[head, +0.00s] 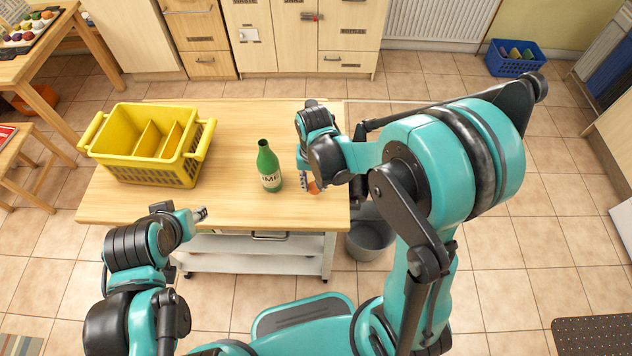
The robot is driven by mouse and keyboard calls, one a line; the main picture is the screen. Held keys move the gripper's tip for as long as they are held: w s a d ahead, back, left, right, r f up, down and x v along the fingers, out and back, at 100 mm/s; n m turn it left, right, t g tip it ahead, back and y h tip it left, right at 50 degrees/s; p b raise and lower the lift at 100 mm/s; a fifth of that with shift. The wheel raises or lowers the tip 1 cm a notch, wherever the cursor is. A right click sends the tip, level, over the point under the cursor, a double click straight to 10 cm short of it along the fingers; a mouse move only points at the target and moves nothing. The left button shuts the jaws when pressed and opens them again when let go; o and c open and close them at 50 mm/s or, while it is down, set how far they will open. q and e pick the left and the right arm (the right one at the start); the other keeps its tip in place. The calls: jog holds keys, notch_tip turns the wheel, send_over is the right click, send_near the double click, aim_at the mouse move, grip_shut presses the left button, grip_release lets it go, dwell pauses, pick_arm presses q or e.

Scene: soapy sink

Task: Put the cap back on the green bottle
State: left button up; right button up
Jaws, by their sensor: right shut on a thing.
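The green bottle (269,168) stands upright on the wooden table top, with a pale label on its front and a dark, uncovered mouth. My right gripper (309,185) is low over the table, to the right of the bottle and apart from it. It is shut on a small orange-brown thing, which looks like the cap (314,188); the gripper and arm hide part of it. My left gripper (200,214) is at the table's front edge, left of and nearer than the bottle. Its fingers are too small to tell open from shut.
A yellow divided crate (148,146) stands on the left of the table (232,207). The table top between crate and bottle is clear. A grey bin (370,238) stands on the floor at the table's right side.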

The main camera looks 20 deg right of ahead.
pick_arm(q)
notch_tip(320, 180, up, 3)
jog(key=shift+f+p, duration=0.1)
jog(key=shift+p, duration=1.1)
pick_arm(e)
jog(key=s+a+r, duration=0.5)
jog(key=s+r, duration=0.1)
jog(key=s, duration=0.2)
jog(key=shift+s+a, duration=0.25)
jog(key=shift+s, duration=0.1)
